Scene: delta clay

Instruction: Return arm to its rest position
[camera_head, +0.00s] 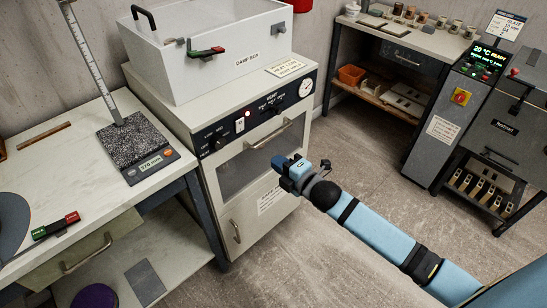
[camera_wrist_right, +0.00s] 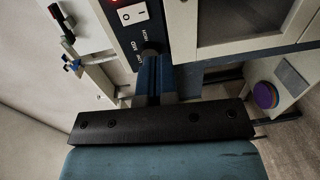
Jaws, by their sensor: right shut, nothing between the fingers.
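My right arm (camera_head: 375,232) comes in from the lower right of the head view and reaches out over the floor toward the grey-white cabinet. My right gripper (camera_head: 282,163) is in front of the cabinet door, near its handle. Its fingers are shut with nothing between them; I cannot tell whether they touch the cabinet. In the right wrist view the shut fingers (camera_wrist_right: 154,85) point toward the cabinet's dark control panel. My left arm is not in view.
The cabinet (camera_head: 285,185) carries a white damp box (camera_head: 205,75). A worktable (camera_head: 60,160) with a height gauge (camera_head: 135,150) stands at left. A kiln-like unit (camera_head: 510,130) and a shelf bench (camera_head: 430,40) are at right. The floor (camera_head: 370,140) between is clear.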

